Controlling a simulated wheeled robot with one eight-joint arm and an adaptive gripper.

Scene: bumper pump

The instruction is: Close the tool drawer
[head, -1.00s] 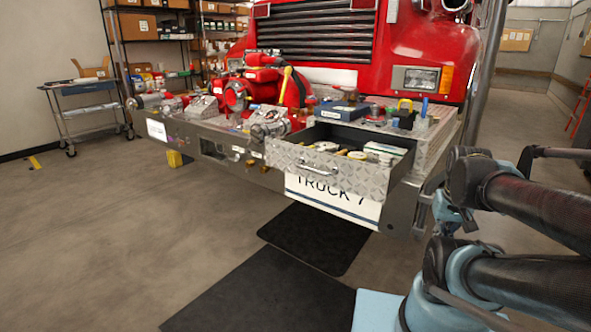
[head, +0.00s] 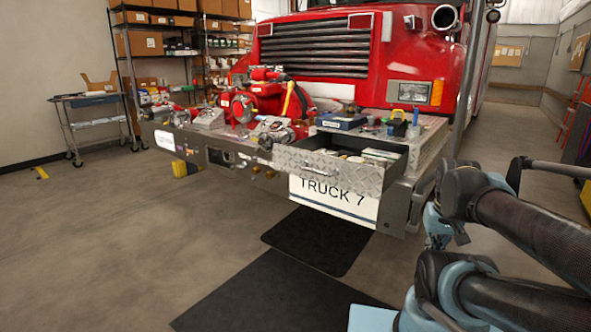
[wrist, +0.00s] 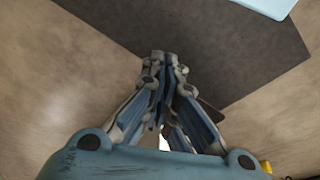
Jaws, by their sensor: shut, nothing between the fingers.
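The tool drawer (head: 328,175) has a silver diamond-plate front with a bar handle (head: 317,164). It stands pulled out of the truck's bumper, above the "TRUCK 7" plate (head: 333,198), with several items inside. My arm is at the right of the head view, to the right of the drawer and apart from it. My gripper (wrist: 165,58) shows in the wrist view, with its fingers together and empty, above the floor and a dark mat. The drawer is not in the wrist view.
A red pump (head: 240,105) and several tools sit on the bumper deck. A blue box (head: 341,121) lies behind the drawer. Dark mats (head: 270,290) lie on the floor in front. A cart (head: 92,125) and shelves stand at the back left.

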